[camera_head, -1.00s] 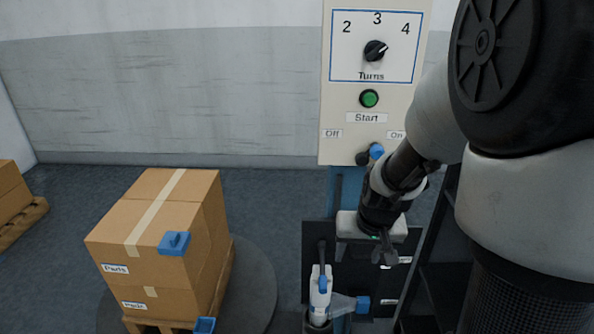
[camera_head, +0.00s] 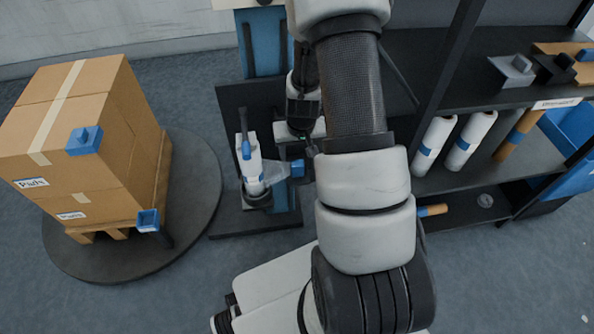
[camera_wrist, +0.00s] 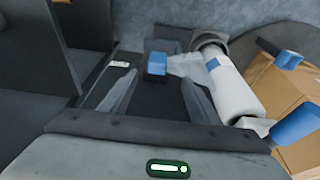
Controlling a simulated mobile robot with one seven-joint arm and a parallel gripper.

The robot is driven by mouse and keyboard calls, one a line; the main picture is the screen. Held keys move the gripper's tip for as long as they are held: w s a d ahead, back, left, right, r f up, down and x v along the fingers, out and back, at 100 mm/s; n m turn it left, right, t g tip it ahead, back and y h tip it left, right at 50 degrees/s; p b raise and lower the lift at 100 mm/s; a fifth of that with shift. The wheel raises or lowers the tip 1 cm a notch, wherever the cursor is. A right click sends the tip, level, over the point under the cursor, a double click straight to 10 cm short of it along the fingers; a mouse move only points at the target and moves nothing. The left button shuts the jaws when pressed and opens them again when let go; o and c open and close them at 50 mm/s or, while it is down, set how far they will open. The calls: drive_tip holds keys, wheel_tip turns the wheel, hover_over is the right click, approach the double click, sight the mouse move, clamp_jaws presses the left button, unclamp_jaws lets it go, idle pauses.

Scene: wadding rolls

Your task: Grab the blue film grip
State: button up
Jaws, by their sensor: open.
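The blue film grip (camera_head: 297,168) is a small blue block at the free end of a short tail of clear film (camera_head: 274,178). The film comes off a white upright film roll (camera_head: 252,170) on the wrapping machine. In the wrist view the grip (camera_wrist: 157,63) shows beyond and roughly between the fingertips, with the film (camera_wrist: 186,65) and roll (camera_wrist: 236,95) to its right. In the head view my arm hides most of the gripper.
Taped cartons (camera_head: 75,130) stand on a pallet on a round turntable (camera_head: 185,215) to the left, with blue blocks on them. A dark shelf (camera_head: 480,165) with more rolls stands right. A blue handle (camera_wrist: 296,122) rises close beside the gripper at the right.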

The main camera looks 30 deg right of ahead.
sight(297, 163)
drive_tip(key=shift+w+d+b+x, duration=0.15)
drive_tip(key=shift+b+x, duration=0.25)
drive_tip(key=shift+x, duration=1.15)
drive_tip(key=shift+w+d+b+x, duration=0.2)
drive_tip(key=shift+b+x, duration=0.25)
drive_tip(key=shift+x, duration=1.15)
drive_tip(key=shift+w+d+b+x, duration=0.15)
drive_tip(key=shift+b+x, duration=0.25)
drive_tip(key=shift+x, duration=1.15)
drive_tip(key=shift+r, duration=0.15)
